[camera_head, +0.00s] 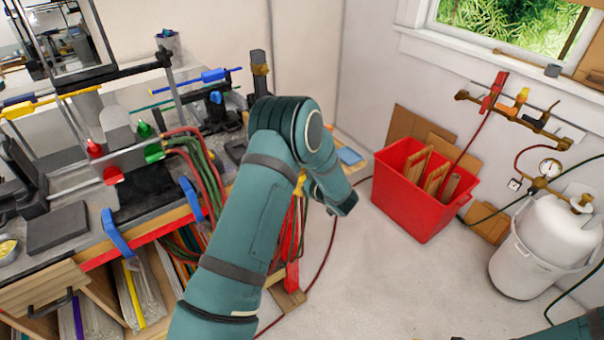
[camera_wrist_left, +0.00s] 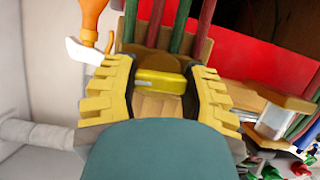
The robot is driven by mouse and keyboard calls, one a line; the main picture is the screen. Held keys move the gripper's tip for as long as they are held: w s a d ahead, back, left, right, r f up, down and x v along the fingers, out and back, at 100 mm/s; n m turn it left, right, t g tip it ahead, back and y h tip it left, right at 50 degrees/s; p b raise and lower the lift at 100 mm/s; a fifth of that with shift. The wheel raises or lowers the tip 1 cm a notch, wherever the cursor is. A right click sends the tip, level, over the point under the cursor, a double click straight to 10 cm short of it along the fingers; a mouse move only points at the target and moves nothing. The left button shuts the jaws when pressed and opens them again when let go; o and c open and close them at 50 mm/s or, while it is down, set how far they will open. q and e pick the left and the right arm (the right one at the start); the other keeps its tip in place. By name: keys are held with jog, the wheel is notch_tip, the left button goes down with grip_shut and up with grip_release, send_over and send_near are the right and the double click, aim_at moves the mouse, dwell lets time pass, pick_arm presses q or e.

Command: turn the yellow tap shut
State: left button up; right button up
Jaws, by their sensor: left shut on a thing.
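In the left wrist view the ribbed yellow fingers of my left gripper (camera_wrist_left: 163,98) stand on both sides of a short yellow block (camera_wrist_left: 160,80), which looks like the handle of the yellow tap. The gripper is shut on it. Red and green hoses run just behind the block. In the head view my left arm reaches down beside the bench end and hides the block. Only a bit of yellow of the left gripper (camera_head: 300,183) shows beside the arm.
A wall pipe with coloured levers (camera_head: 521,97) is on the right, above a white gas cylinder (camera_head: 545,240). A red crate (camera_head: 425,190) stands on the floor. Hoses (camera_head: 205,165) and burner gear crowd the bench. Floor between bench and crate is mostly clear, with a hose across it.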

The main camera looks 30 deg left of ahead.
pick_arm(q)
jog(key=shift+m+g+p, duration=0.3)
jog(key=shift+m+p, duration=0.1)
jog(key=shift+p, duration=0.05)
dwell(0.3)
jog(key=o, duration=1.2)
jog(key=v, duration=1.2)
jog(key=shift+f, duration=0.1)
jog(key=shift+f, duration=0.1)
